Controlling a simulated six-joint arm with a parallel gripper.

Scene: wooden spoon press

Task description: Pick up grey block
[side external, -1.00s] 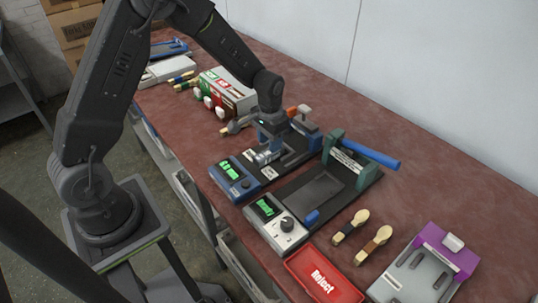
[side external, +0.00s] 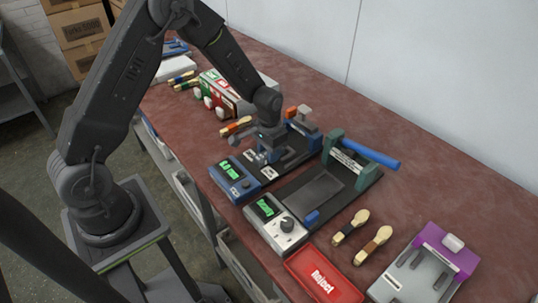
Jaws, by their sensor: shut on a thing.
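My gripper (side external: 264,157) points down over the dark plate of the blue press (side external: 305,130), just behind the blue box with a green display (side external: 233,175). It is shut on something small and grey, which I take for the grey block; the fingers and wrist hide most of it. I cannot tell whether that block touches the plate or hangs just above it.
A green press (side external: 352,160) with a blue lever stands to the right, with a grey control box (side external: 277,225) in front. A red reject tray (side external: 322,275), wooden spoons (side external: 373,245) and a purple-ended grey fixture (side external: 428,265) are nearer. Another spoon (side external: 237,126) lies behind my gripper.

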